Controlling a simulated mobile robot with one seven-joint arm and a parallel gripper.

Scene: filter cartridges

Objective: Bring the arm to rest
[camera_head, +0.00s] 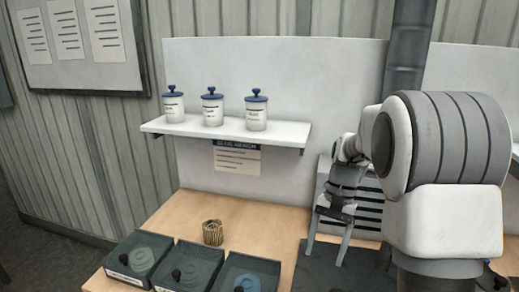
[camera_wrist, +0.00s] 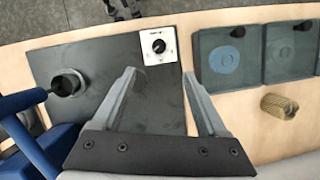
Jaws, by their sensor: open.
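My gripper (camera_head: 326,258) hangs fingers down over the dark mat on the bench, right of the trays. In the wrist view my gripper (camera_wrist: 159,74) has its two fingers wide apart, with nothing between them. A tan ribbed filter cartridge (camera_head: 213,232) stands on the wooden bench behind the trays, apart from my gripper. It also shows in the wrist view (camera_wrist: 279,105), right of the fingers. My arm fills the right of the head view and hides part of the bench.
Dark trays (camera_head: 122,258) line the front of the bench. A shelf (camera_head: 225,131) above holds three white jars with blue lids (camera_head: 212,109). The dark mat (camera_wrist: 60,57) bears a knob on a white plate (camera_wrist: 158,46) and a dark round fitting (camera_wrist: 68,84). A blue part (camera_wrist: 22,102) is at left.

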